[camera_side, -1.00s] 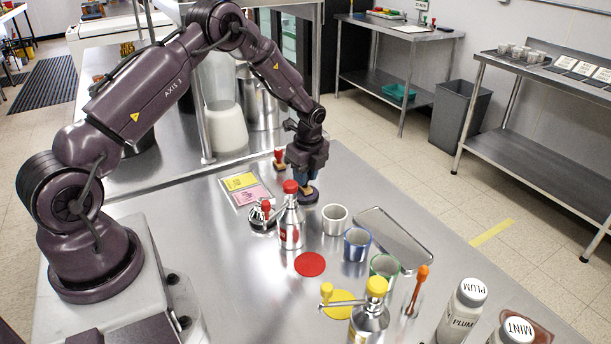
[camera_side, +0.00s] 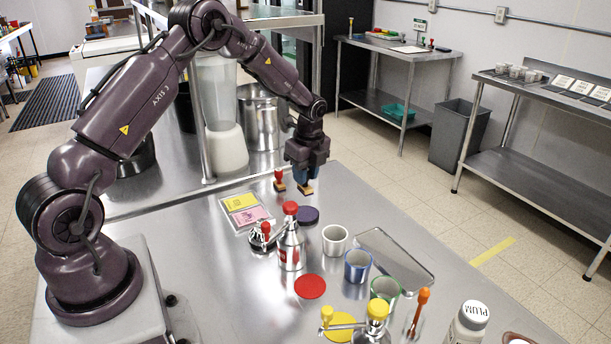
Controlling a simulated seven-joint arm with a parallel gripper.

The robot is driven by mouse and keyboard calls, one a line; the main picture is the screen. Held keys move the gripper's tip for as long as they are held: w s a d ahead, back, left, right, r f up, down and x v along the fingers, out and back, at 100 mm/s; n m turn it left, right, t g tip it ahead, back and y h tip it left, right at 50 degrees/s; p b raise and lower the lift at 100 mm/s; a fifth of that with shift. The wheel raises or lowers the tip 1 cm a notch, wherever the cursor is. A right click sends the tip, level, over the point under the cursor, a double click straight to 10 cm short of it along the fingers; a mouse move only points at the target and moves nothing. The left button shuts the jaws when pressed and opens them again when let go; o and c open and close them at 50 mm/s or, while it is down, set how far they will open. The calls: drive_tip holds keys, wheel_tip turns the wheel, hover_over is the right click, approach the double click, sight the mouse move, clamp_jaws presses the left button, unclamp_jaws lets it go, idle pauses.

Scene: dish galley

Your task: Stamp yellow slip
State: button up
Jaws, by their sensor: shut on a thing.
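The yellow slip (camera_side: 240,201) lies above a pink slip (camera_side: 249,216) on a flat pale holder (camera_side: 231,220) on the steel counter. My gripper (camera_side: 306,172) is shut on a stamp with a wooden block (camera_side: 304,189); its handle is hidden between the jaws. The stamp is upright, to the right of the slips, and appears raised clear above a dark purple round pad (camera_side: 307,215). A second stamp with a red handle (camera_side: 279,176) stands just left of the held one, near the yellow slip.
A silver bottle with a red cap (camera_side: 291,245) and a dark object with a red knob (camera_side: 264,238) stand in front of the slips. A red disc (camera_side: 310,286), cups (camera_side: 335,239) and a metal tray (camera_side: 396,258) lie nearer the front right.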

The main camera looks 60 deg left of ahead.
drive_tip(key=s+a+n, duration=0.2)
drive_tip(key=s+a, duration=0.5)
drive_tip(key=a, duration=0.2)
drive_tip(key=m, duration=0.2)
approach(240, 200)
drive_tip(key=shift+s+a+f, duration=0.1)
drive_tip(key=shift+a+f, duration=0.1)
drive_tip(key=shift+f, duration=1.5)
drive_tip(key=shift+f, duration=0.6)
wheel_tip(240, 200, up, 7)
idle(0.9)
